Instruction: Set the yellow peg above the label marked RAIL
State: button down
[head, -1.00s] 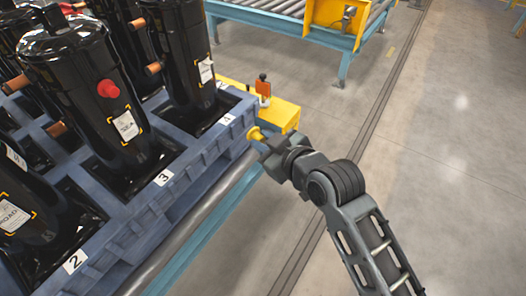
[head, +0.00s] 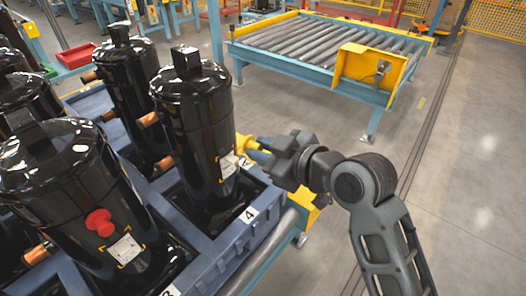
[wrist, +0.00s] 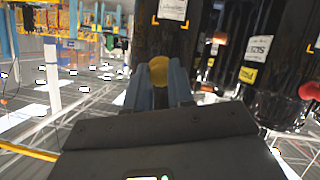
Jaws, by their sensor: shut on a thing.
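My gripper (head: 262,150) is shut on the yellow peg (head: 246,143) and holds it in the air beside the black compressor (head: 195,115) at the slot numbered 4. In the wrist view the peg's round yellow end (wrist: 158,63) shows between the two blue-grey fingers (wrist: 158,84), in front of a dark compressor body. I cannot tell whether the peg touches it. A white label (head: 228,166) with yellow corner marks is on that compressor, below the peg. Its text is too small to read; I cannot make out RAIL on any label.
More black compressors, one with a red cap (head: 100,222), stand in the blue pallet (head: 262,216). Copper stubs stick out from several. A roller conveyor (head: 320,48) with a yellow end plate stands behind. The floor at right is clear.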

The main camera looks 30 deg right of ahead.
aim_at(248, 141)
jog(key=shift+w+a+p, duration=0.15)
jog(key=shift+w+a, duration=0.15)
jog(key=shift+w, duration=0.55)
jog(key=shift+w+a+p, duration=0.1)
jog(key=shift+w+a, duration=0.2)
jog(key=shift+w, duration=0.6)
jog(key=shift+w+a+p, duration=0.15)
jog(key=shift+w+a, duration=0.15)
jog(key=shift+w, duration=0.55)
jog(key=shift+w+a+p, duration=0.2)
jog(key=shift+w+p, duration=0.1)
jog(key=shift+w, duration=0.35)
dwell(1.2)
jog(key=c, duration=0.9)
grip_release()
jog(key=shift+s, duration=0.1)
jog(key=b+v, duration=0.1)
jog(key=v, duration=0.6)
jog(key=shift+s+d+r, duration=0.1)
jog(key=shift+s+r, duration=0.05)
jog(key=shift+s, duration=0.1)
